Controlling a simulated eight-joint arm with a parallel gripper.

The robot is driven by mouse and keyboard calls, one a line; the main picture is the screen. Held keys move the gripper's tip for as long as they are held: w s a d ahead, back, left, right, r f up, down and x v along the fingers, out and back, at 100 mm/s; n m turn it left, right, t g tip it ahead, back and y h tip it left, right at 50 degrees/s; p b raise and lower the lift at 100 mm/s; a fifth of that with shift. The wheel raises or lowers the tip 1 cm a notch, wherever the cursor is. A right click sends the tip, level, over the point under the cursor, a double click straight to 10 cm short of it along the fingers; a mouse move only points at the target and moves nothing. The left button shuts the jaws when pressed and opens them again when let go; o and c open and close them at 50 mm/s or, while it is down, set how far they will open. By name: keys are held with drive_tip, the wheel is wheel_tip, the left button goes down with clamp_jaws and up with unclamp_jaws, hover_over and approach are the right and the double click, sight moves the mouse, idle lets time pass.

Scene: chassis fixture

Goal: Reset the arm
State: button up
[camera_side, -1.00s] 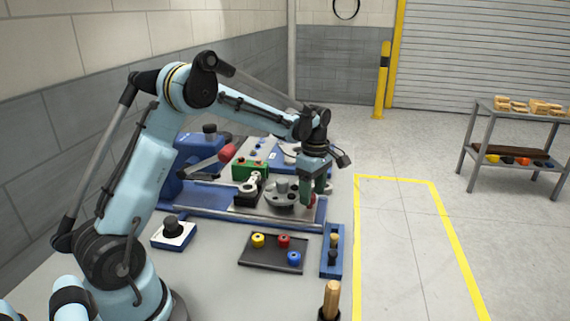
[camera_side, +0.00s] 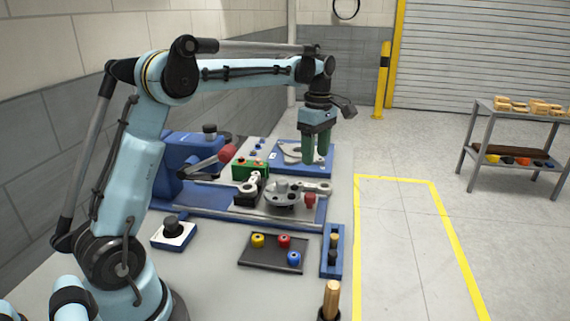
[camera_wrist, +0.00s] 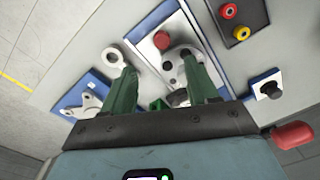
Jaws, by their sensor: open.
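My gripper (camera_side: 316,150) is open and empty. In the side view it hangs above the far right part of the bench, fingers pointing down, clear of the parts below. In the wrist view its two green fingers (camera_wrist: 163,82) are spread apart, with the fixture showing between and beyond them. The grey round chassis part (camera_side: 284,194) sits on the blue fixture (camera_side: 225,208), with a metal link arm (camera_side: 316,187) reaching right from it and a red knob (camera_side: 310,199) at its right. In the wrist view the red knob (camera_wrist: 162,41) lies beyond the fingertips.
A dark tray (camera_side: 262,262) holds yellow, red and blue rings. A blue holder (camera_side: 332,243) stands to its right, and a black knob on a white base (camera_side: 173,232) to its left. A red-handled lever (camera_side: 226,154) sticks out behind. Air above the bench is clear.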

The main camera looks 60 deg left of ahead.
drive_tip(key=s+d+r+m+t, duration=0.35)
drive_tip(key=s+d+m, duration=0.4)
drive_tip(key=m, duration=0.25)
drive_tip(key=s+d+f+m+t, duration=0.4)
drive_tip(key=s+d+f+m, duration=0.1)
drive_tip(key=s+m, duration=0.4)
drive_tip(key=shift+s+f+m, duration=0.35)
drive_tip(key=shift+f+m, duration=0.25)
drive_tip(key=shift+m, duration=0.7)
